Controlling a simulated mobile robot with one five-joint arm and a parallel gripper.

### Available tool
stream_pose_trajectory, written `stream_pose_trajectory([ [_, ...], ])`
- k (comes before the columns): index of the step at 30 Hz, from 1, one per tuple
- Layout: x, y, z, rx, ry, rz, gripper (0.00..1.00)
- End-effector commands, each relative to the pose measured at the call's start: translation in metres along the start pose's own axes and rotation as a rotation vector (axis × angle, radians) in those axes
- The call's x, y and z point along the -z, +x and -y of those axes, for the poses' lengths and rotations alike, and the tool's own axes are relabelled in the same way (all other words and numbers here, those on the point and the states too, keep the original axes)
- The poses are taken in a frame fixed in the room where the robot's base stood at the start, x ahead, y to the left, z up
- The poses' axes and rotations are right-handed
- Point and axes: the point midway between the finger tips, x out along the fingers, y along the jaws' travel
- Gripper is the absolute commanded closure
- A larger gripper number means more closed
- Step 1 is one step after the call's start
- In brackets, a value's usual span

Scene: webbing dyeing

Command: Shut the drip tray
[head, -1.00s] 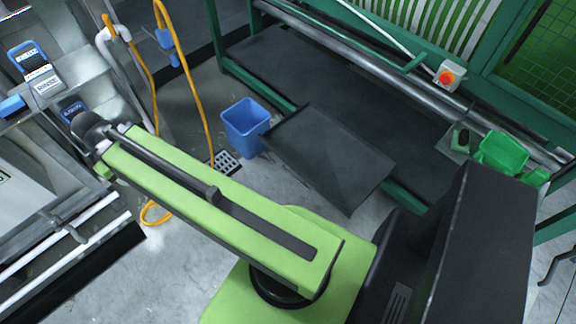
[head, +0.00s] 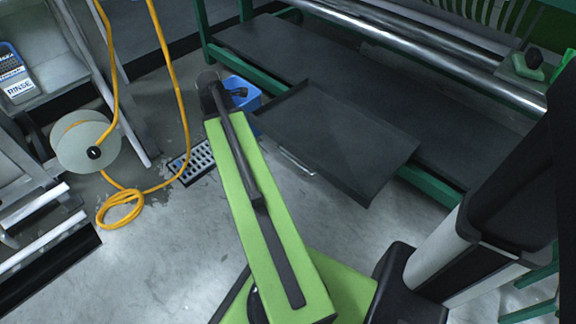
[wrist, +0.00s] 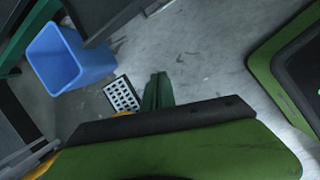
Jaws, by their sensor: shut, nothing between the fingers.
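The drip tray (head: 345,140) is a flat dark tray sticking out from under the green-framed machine, so it stands open. A thin pale handle (head: 297,162) is on its front edge. In the wrist view, a dark edge at the top left looks like part of the tray (wrist: 105,14). My gripper (wrist: 158,84) shows there as green fingers, shut and empty, over the floor. In the head view my arm's end is left of the tray, before the blue bin, and the fingers are mostly hidden. I see no contact with the tray.
A blue bin (head: 249,102) stands just left of the tray; it also shows in the wrist view (wrist: 68,62). A floor drain grate (head: 192,160) lies near it. A yellow hose (head: 122,208) lies coiled at left. The grey floor before the tray is clear.

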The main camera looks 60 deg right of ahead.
Motion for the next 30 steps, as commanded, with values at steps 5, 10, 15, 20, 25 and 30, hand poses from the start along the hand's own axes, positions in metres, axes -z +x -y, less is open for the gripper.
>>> stream_pose_trajectory([
  [5, -0.06, 0.116, 0.016, 0.017, -0.18, 0.061, 1.0],
  [10, -0.097, 0.152, 0.027, 0.035, -0.292, 0.092, 1.0],
  [15, -0.107, 0.155, 0.029, 0.04, -0.324, 0.1, 1.0],
  [20, -0.106, 0.158, 0.029, 0.04, -0.324, 0.099, 1.0],
  [25, -0.106, 0.18, 0.03, 0.04, -0.323, 0.099, 1.0],
  [30, -0.109, 0.215, 0.031, 0.04, -0.321, 0.099, 1.0],
])
